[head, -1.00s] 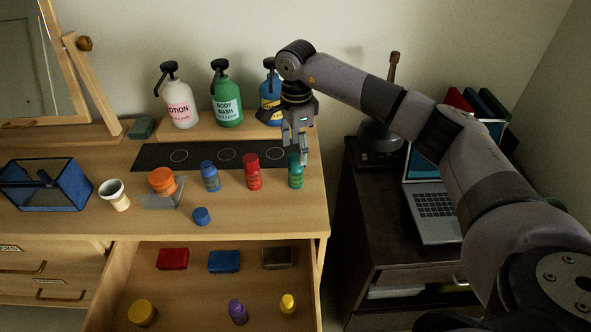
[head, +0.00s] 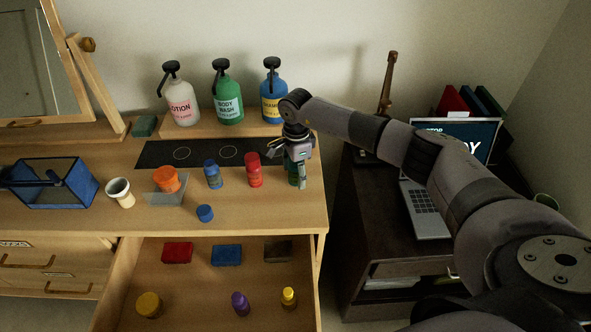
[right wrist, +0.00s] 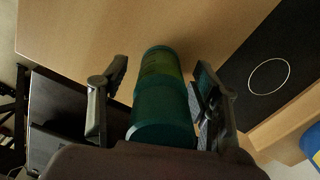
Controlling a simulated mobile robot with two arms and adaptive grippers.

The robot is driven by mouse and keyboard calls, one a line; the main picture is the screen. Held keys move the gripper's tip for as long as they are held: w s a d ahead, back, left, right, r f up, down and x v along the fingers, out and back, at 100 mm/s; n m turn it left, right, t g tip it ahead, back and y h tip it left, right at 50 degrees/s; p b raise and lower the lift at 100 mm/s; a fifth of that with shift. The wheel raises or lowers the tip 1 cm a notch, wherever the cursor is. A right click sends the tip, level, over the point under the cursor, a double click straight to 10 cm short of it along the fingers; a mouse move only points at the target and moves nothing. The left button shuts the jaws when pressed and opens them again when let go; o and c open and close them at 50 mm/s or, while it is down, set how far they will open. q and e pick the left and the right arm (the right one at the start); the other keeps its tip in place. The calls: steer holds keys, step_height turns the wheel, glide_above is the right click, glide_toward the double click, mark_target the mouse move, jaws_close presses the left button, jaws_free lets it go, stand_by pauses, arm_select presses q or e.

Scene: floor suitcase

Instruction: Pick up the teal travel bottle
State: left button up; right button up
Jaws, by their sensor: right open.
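The teal travel bottle (head: 293,174) stands on the dresser top, to the right of the red bottle, mostly hidden behind my right gripper (head: 290,168) in the head view. In the right wrist view the teal bottle (right wrist: 163,105) lies between the two spread fingers of my right gripper (right wrist: 158,88). The fingers are open, one on each side of it, with a gap visible at the left finger. The right finger is close to the bottle; I cannot tell if it touches.
A red bottle (head: 253,170) and a blue bottle (head: 213,174) stand to the left. Pump bottles, among them a blue one (head: 273,95), stand on the shelf behind. The open drawer (head: 190,285) is in front. A laptop (head: 427,209) sits on the dark cabinet at right.

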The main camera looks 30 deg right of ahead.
steer(key=shift+c, duration=0.5)
steer(key=c, duration=1.2)
steer(key=shift+o, duration=0.2)
steer(key=shift+r, duration=0.1)
